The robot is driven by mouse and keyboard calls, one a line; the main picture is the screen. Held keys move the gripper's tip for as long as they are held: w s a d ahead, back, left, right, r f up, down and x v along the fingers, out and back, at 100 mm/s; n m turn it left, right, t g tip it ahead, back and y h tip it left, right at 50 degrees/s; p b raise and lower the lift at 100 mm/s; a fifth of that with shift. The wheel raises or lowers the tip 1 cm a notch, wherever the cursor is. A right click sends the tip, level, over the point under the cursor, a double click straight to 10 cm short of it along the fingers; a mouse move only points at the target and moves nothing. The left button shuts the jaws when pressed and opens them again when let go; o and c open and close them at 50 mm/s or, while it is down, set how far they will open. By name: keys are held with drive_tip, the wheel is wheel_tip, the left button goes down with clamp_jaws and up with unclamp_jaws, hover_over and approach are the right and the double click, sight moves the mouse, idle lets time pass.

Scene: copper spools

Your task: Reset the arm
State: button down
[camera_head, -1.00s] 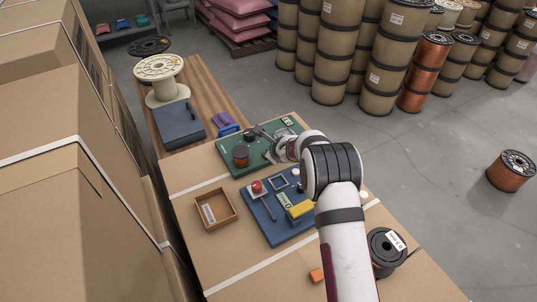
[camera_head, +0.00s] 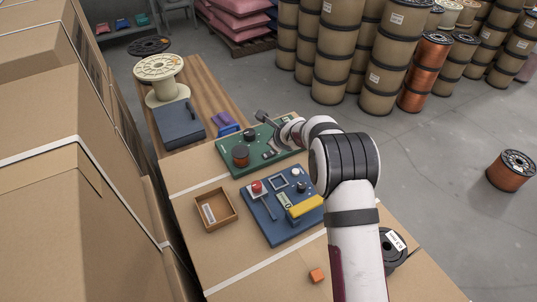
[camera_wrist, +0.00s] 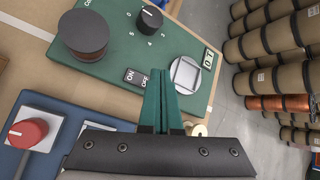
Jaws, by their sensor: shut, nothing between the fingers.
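My gripper (camera_head: 264,119) is shut and empty above the green panel (camera_head: 228,165), near its back edge. In the wrist view the gripper's two green fingers (camera_wrist: 159,98) lie together, pointing over the green panel. That panel carries a small copper spool (camera_head: 240,155), a black knob (camera_head: 249,134) and a switch marked ON and OFF (camera_wrist: 135,77). The wrist view also shows a pale square plate on a round disc (camera_wrist: 184,75) and a small display (camera_wrist: 208,58). The fingertips look apart from these parts.

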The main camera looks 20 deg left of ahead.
drive_tip(key=shift+r, duration=0.15)
drive_tip(key=shift+s+d+r, duration=0.1)
drive_tip(key=shift+r, duration=0.2)
drive_tip(key=s+d+r+n+g, duration=0.3)
drive_tip(key=s+d+r+n, duration=0.5)
drive_tip(key=s+r, duration=0.5)
drive_tip(key=s+d+n+g+h, duration=0.1)
drive_tip(key=s+d+n, duration=0.2)
drive_tip(key=s, duration=0.7)
drive_tip(key=s+d+n+g+h, duration=0.1)
drive_tip(key=s+d+n+g, duration=0.1)
drive_tip(key=s+d, duration=0.5)
drive_tip(key=s+d+n+g+h, duration=0.1)
drive_tip(key=s+d+n, duration=0.2)
drive_tip(key=s, duration=1.2)
drive_tip(key=shift+s+d+n, duration=0.15)
drive_tip(key=shift+d+n, duration=0.25)
drive_tip(key=shift+d, duration=0.65)
drive_tip(key=shift+f, duration=0.1)
